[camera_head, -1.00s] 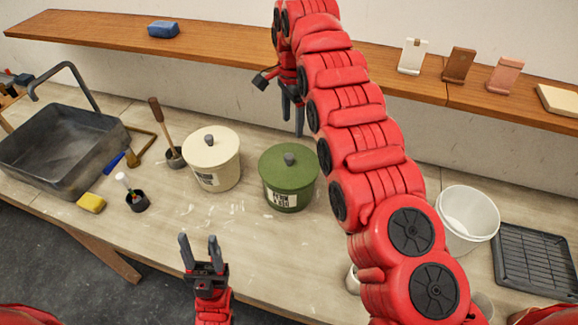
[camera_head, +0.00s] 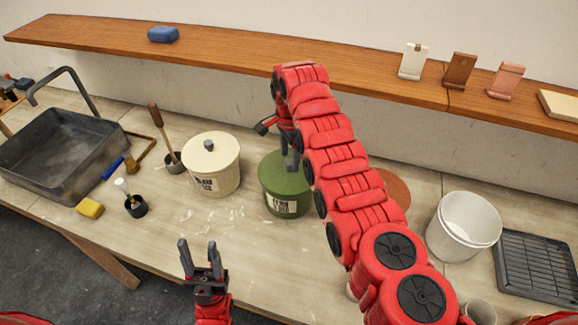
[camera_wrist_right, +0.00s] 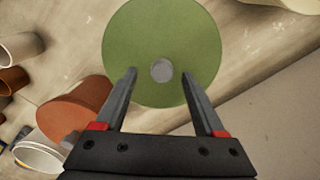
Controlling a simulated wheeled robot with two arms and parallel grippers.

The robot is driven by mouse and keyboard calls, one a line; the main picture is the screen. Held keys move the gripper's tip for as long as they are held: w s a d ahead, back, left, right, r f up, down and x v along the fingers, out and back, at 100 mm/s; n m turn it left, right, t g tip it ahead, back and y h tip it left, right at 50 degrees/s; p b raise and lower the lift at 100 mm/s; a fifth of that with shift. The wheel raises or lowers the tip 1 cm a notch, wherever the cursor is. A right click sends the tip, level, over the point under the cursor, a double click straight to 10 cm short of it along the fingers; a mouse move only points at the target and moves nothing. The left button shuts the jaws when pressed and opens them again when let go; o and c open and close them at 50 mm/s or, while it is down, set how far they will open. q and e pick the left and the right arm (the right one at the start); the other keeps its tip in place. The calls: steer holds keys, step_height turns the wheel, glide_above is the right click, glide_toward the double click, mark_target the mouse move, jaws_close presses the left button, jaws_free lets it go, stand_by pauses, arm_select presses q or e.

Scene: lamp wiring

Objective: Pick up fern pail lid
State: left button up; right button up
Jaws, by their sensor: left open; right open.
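The green pail (camera_head: 286,202) stands on the bench with its green lid on, a label on its front. In the head view my right arm hides much of the lid. In the right wrist view the round green lid (camera_wrist_right: 140,55) shows from above with its grey knob (camera_wrist_right: 161,70). My right gripper (camera_wrist_right: 160,78) is open over the lid, its fingers on either side of the knob in that view; I cannot tell whether they touch it. The right gripper (camera_head: 291,160) also shows in the head view. My left gripper (camera_head: 200,250) is open and empty over the bench's front.
A cream lidded pail (camera_head: 212,170) stands left of the green pail. A terracotta pail (camera_head: 395,188) is partly hidden behind my right arm, with a white bucket (camera_head: 463,228) and a dark rack (camera_head: 537,265) further right. A wooden shelf (camera_head: 230,52) runs behind.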

mark_target(289, 161)
step_height(289, 161, down, 2)
steer(key=shift+a+f+p, duration=0.1)
steer(key=shift+f+p, duration=0.05)
steer(key=shift+p, duration=0.55)
steer(key=shift+w+f, duration=0.1)
steer(key=shift+f, duration=0.25)
jaws_close()
